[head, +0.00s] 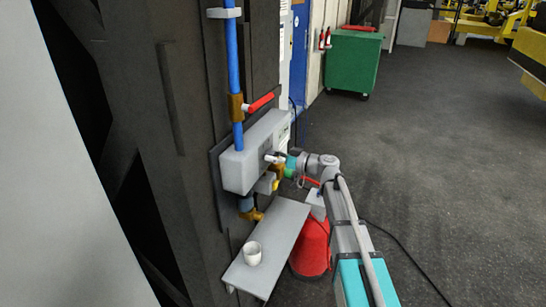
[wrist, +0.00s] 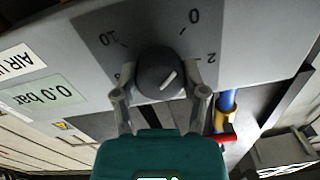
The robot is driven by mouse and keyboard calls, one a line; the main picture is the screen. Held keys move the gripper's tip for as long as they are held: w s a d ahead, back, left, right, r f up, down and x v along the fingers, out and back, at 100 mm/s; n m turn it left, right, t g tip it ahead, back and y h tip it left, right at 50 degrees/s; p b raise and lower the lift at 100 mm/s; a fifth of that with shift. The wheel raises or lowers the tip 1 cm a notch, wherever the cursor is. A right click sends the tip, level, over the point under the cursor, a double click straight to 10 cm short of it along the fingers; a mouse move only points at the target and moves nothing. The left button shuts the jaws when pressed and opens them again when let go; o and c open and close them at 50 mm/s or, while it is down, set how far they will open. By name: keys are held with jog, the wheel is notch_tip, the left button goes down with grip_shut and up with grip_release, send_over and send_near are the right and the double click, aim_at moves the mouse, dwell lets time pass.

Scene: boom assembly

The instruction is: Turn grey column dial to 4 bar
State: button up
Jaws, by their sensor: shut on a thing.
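The dial (wrist: 158,68) is a dark round knob with a white pointer line on the grey box face in the wrist view. The scale marks 0, 2 and 10 show around it; other marks are partly hidden by my fingers. The pointer line slants up and right, roughly toward the 0 side. A small display (wrist: 42,95) beside it reads 0.0 bar. My gripper (wrist: 161,85) is shut on the dial, one finger on each side. In the head view my gripper (head: 276,159) is at the front of the grey box (head: 238,170), and the dial is hard to make out.
A blue pipe (head: 234,60) with a red lever (head: 261,102) rises above the box. A grey shelf (head: 281,226) with a white cup (head: 252,253) is below. A red container (head: 310,248) stands beside the shelf. The floor to the right is mostly open.

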jog(key=m, duration=1.6)
jog(key=shift+m+t+b, duration=0.3)
jog(key=m, duration=0.5)
dwell(0.3)
jog(key=o, duration=1.1)
jog(key=shift+o, duration=0.2)
